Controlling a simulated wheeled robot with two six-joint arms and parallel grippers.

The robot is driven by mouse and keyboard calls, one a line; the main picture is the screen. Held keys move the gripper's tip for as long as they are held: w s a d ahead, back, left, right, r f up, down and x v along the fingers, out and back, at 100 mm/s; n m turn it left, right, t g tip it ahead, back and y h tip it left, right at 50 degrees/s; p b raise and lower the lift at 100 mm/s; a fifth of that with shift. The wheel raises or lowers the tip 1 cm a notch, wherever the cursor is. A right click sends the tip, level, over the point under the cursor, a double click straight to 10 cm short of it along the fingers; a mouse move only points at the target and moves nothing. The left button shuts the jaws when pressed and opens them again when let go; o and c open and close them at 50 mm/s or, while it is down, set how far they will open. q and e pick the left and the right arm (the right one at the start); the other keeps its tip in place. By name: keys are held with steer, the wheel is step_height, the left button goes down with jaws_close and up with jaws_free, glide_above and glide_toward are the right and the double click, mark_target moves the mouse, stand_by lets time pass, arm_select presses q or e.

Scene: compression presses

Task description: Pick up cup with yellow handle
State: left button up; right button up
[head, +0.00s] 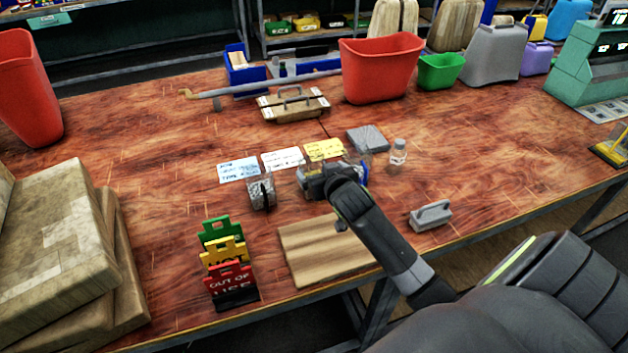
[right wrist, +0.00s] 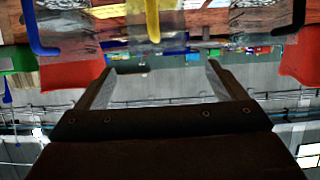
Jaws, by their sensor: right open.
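The yellow handle (right wrist: 153,18) of a cup shows at the top centre of the right wrist view, beyond and between my fingertips. The cup's body is mostly cut off or blurred there. In the head view my right gripper (head: 332,182) covers this spot and hides the yellow handle. My right gripper also shows in the right wrist view (right wrist: 158,68), with its two fingers apart and nothing between them. My left gripper is not in view.
A grey cup with a dark handle (head: 262,196) stands left of my right gripper. A wooden board (head: 315,252), stacked signs (head: 228,265), a small bottle (head: 398,152) and a grey block with a handle (head: 430,215) are around it. Three label cards (head: 282,158) lie behind.

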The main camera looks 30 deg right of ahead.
mark_target(309, 160)
steer(key=shift+f+p+x, duration=0.15)
steer(key=shift+p+x, duration=0.1)
steer(key=shift+x, duration=1.3)
steer(key=shift+f+p+x, duration=0.2)
steer(key=shift+p+x, duration=0.05)
steer(key=shift+x, duration=1.3)
steer(key=shift+s, duration=0.15)
steer(key=shift+c, duration=0.4)
steer(key=c, duration=1.4)
steer(key=shift+o, duration=0.2)
steer(key=shift+r, duration=0.1)
step_height(309, 160, up, 10)
steer(key=shift+b, duration=0.35)
